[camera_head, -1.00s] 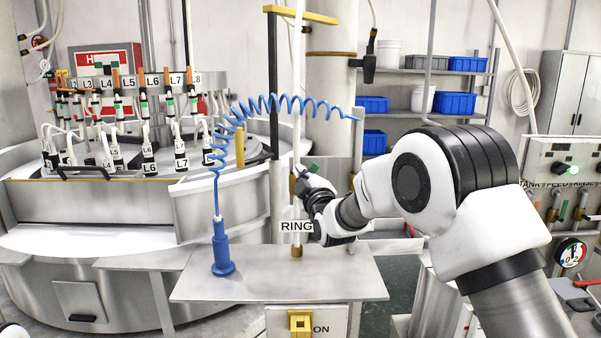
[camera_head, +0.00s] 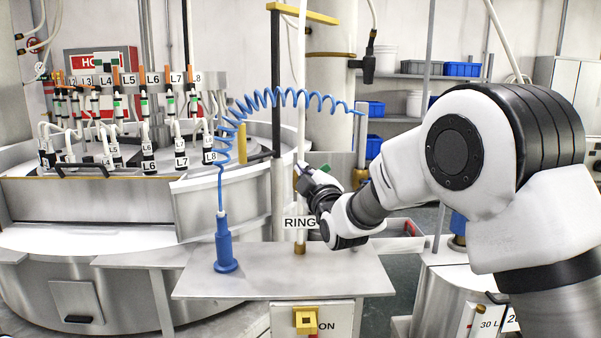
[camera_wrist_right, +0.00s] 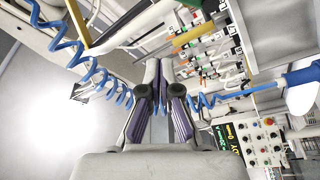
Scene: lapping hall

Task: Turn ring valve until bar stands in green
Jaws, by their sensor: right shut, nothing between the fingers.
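The RING label (camera_head: 300,223) sits at the white vertical pipe (camera_head: 302,105) that rises from the front bench. My right gripper (camera_head: 304,172) is at this pipe, above the label, shut and empty. A small green patch (camera_head: 324,169) shows just behind its fingers. I cannot make out the valve's bar, and the gripper and wrist cover part of that spot. Whether the fingers touch the valve I cannot tell. In the right wrist view the right gripper (camera_wrist_right: 160,75) has its fingers close together with nothing between them. My left gripper is not in view.
A blue coiled hose (camera_head: 285,95) arches over the steel bench (camera_head: 340,275) to a blue nozzle (camera_head: 224,250) standing left of the pipe. The large round machine (camera_head: 90,210) with labelled L lines fills the left. Shelves with blue bins (camera_head: 462,69) stand behind.

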